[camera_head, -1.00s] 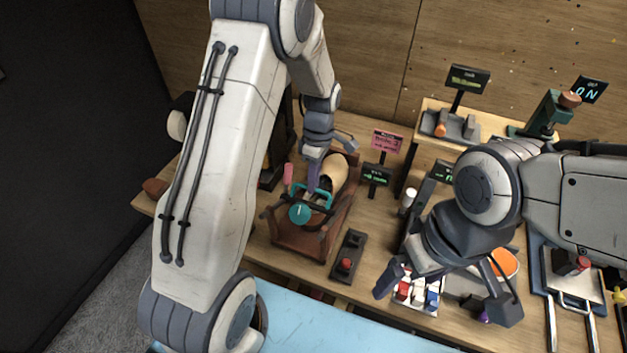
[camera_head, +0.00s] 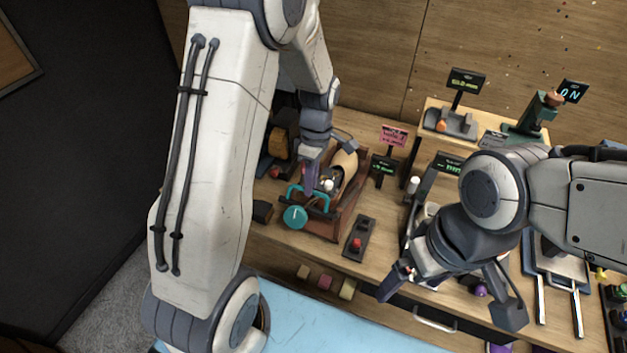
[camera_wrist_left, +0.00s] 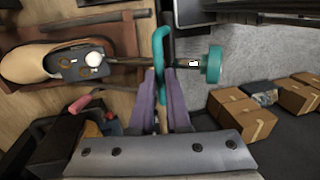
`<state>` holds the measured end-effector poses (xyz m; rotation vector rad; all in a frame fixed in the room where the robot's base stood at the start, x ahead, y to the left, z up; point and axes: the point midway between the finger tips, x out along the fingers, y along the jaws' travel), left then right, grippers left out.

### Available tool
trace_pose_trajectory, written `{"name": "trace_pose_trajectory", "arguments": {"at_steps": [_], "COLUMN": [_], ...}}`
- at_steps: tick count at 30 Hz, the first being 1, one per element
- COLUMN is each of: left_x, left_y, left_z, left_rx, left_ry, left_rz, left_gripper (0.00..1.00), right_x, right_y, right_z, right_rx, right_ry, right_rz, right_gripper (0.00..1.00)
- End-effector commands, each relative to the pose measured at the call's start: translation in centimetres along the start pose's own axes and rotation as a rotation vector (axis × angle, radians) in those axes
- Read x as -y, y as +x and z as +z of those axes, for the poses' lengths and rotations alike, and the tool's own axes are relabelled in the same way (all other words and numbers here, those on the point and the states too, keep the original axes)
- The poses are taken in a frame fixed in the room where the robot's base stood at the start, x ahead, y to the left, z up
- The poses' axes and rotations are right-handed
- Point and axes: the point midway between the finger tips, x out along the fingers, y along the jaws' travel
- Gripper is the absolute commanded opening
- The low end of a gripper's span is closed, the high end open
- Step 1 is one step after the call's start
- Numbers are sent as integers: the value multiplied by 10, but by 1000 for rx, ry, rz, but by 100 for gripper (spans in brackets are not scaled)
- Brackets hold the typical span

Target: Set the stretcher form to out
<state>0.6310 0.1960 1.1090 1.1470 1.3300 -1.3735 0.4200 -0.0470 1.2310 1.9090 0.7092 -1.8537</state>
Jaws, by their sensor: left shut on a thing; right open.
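The stretcher form (camera_head: 345,168) is a cream, shoe-shaped last in a reddish-brown wooden cradle (camera_head: 327,228). It also shows at the left of the left wrist view (camera_wrist_left: 27,64). A teal handle (camera_head: 318,193) and a round teal knob (camera_head: 295,217) with a white mark sit at the cradle's near end. My left gripper (camera_head: 310,188) is shut on the teal handle; in the left wrist view its purple fingers (camera_wrist_left: 160,105) close around the handle's bar. My right gripper (camera_head: 448,290) is open and empty above the right part of the bench. A small green-lettered display (camera_head: 383,166) stands beside the cradle.
A black box with a red button (camera_head: 357,243) lies right of the cradle. A pink sign (camera_head: 394,135) stands behind it. A raised shelf (camera_head: 437,112) and a green press (camera_head: 535,112) are at the back right. Cardboard boxes (camera_wrist_left: 242,114) show in the left wrist view.

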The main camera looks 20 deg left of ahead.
Motion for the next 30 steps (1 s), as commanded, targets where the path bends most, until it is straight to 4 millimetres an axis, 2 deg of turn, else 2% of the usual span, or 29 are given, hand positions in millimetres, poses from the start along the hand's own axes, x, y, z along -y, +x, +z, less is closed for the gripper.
{"name": "trace_pose_trajectory", "arguments": {"at_steps": [11,12,14,15,25,30], "left_x": [3,3,3,3,2,0], "left_y": [-4,-4,-4,-4,-5,-25], "left_z": [0,0,0,0,1,1], "left_rx": [3,2,2,2,1,1], "left_ry": [-3,-3,-3,-2,0,0], "left_rz": [-3,-3,-4,-4,-2,4], "left_gripper": [0,19,42,45,45,45], "right_x": [0,0,0,0,0,-1], "right_y": [-2,-2,-2,-2,0,8], "right_z": [0,0,0,0,0,0], "right_rx": [0,0,0,0,0,0], "right_ry": [0,0,0,0,0,1], "right_rz": [0,0,0,0,0,0], "right_gripper": [96,96,96,96,96,96]}}
